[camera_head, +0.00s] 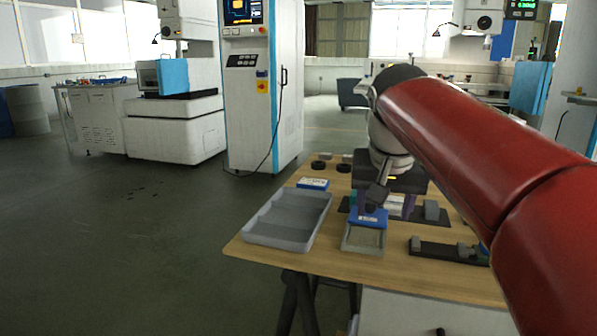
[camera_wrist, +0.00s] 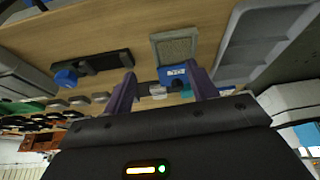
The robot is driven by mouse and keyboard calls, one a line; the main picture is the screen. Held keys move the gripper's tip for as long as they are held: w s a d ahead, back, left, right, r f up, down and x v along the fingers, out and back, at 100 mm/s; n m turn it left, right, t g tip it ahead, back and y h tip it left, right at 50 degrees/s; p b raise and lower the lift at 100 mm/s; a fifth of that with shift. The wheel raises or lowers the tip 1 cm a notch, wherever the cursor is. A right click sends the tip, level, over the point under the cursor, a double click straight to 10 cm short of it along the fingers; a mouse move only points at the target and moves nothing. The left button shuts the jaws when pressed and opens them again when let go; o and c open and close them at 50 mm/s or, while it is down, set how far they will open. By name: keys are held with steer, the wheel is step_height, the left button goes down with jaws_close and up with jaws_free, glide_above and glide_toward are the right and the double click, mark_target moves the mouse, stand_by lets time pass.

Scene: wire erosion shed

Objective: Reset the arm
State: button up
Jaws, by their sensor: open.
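My gripper (camera_head: 382,203) is over the wooden table in the head view, below my red arm. In the wrist view its two purple fingers (camera_wrist: 161,84) are spread apart with nothing gripped between them. A blue block (camera_head: 372,217) with a pale label is at the far end of a small grey tray (camera_head: 363,240). In the wrist view the blue block (camera_wrist: 174,74) shows beyond the fingers, in the gap between them. Whether the fingers are level with it or above it I cannot tell.
A large grey bin (camera_head: 287,220) stands on the left of the table (camera_head: 300,264). A dark fixture rail (camera_head: 447,250) lies at the right. A blue and white box (camera_head: 313,184) and black round pieces (camera_head: 318,165) are behind. A tall white cabinet (camera_head: 262,110) stands beyond. Floor at left is clear.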

steer(key=s+d+f+n+t+y, duration=0.1)
steer(key=s+f+n, duration=0.1)
steer(key=s+f, duration=1.7)
steer(key=shift+s+f+n, duration=0.25)
steer(key=shift+s+n, duration=0.1)
steer(key=shift+n, duration=0.05)
